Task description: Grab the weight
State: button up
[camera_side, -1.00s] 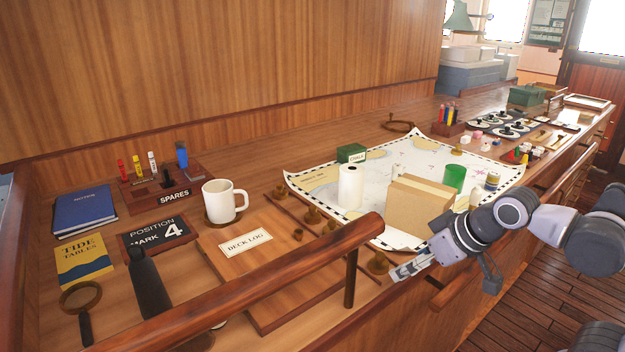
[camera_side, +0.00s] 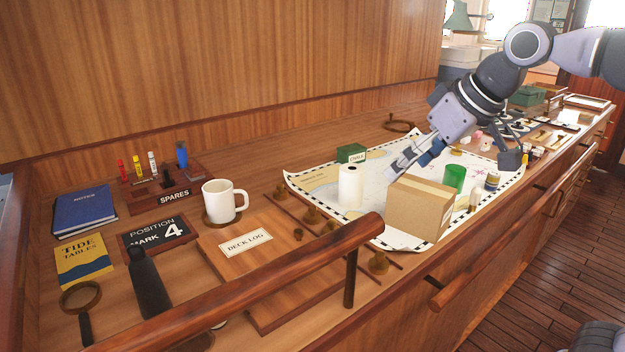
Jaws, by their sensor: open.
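I cannot tell which one is the task's weight. My gripper (camera_side: 407,166) is open and points down to the left above the chart (camera_side: 400,172), behind the cardboard box. It is to the right of the brass pieces and apart from them. Its fingers are partly hidden by one another.
A cardboard box (camera_side: 418,208), a white roll (camera_side: 350,188) and a green cylinder (camera_side: 454,178) stand near my gripper. A green chalk box (camera_side: 351,153) is behind the roll. A wooden rail (camera_side: 240,285) runs along the front. A mug (camera_side: 223,202) stands left.

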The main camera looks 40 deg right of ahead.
jog(key=w+a+r+n, duration=0.1)
jog(key=w+a+r, duration=0.3)
jog(key=w+a, duration=0.35)
jog(key=n+g+y, duration=0.1)
jog(key=n+g, duration=0.2)
send_over(144, 273)
jog(key=s+d, duration=0.1)
jog(key=s, duration=0.1)
jog(key=shift+f, duration=5.75)
jog(key=x, duration=1)
jog(key=shift+w+d+f, duration=0.1)
jog(key=shift+w+f, duration=0.2)
jog(key=shift+w, duration=0.1)
grip_shut()
jog(key=shift+r, duration=0.15)
